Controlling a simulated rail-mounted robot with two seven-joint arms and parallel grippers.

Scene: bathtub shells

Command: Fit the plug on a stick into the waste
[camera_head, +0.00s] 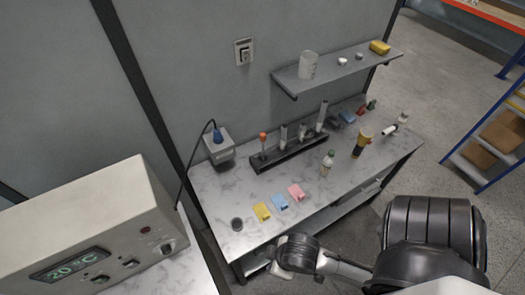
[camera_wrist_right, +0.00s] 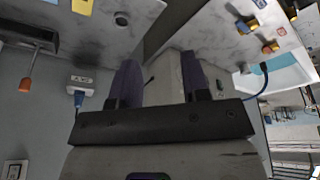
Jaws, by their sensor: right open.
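An orange-topped stick (camera_head: 262,138) stands at the left end of the dark rack (camera_head: 290,154); an orange-ended tool (camera_wrist_right: 25,85) also shows in the right wrist view. A light blue basin (camera_wrist_right: 278,78) with a pale rim, possibly the tub, is at the right wrist view's right side. My right gripper (camera_wrist_right: 160,78) is open and empty, its dark fingers apart. My right arm enters the head view from the lower right. My left gripper is out of view.
A wall shelf (camera_head: 340,70) hangs above. A control box (camera_head: 95,235) with a display fills the lower left.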

